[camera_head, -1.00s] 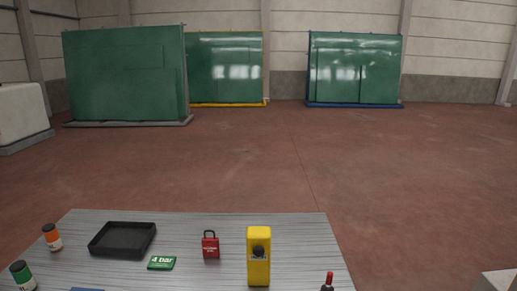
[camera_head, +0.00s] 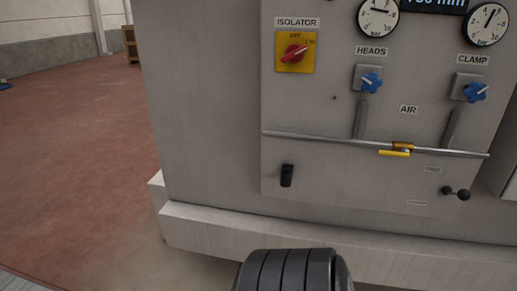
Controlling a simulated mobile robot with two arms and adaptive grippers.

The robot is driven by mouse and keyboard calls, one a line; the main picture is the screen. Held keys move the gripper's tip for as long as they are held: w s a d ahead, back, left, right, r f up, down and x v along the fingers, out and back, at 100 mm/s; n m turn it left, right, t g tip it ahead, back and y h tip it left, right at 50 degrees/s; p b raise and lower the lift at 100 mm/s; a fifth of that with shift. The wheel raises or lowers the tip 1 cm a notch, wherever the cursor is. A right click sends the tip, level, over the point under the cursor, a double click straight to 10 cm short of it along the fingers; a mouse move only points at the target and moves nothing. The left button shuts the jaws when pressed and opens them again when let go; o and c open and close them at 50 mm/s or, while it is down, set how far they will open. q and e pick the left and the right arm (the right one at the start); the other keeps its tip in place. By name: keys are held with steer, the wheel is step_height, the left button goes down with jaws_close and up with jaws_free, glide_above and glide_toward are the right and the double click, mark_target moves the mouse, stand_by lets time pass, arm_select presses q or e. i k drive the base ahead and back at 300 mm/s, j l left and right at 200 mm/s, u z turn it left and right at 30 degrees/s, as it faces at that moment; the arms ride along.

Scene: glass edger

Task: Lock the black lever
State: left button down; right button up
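A grey machine panel fills the right of the head view. Another small upright black fitting (camera_head: 287,176), like a latch or handle, sits at the panel's lower left. I cannot tell for sure which of the two is the task's lever. No padlock shows on either. Neither gripper's fingers are in view; only a black ribbed part, likely of my own arm, shows at the bottom.
A yellow fitting (camera_head: 395,151) sits on a horizontal metal bar (camera_head: 330,140). Above are a red isolator switch (camera_head: 294,52), two blue valve knobs (camera_head: 371,83) and gauges (camera_head: 378,18). A ledge (camera_head: 330,240) juts out below. Red floor (camera_head: 70,150) is clear at left.

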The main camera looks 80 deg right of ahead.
mark_target(463, 195)
steer(key=z, duration=3.85)
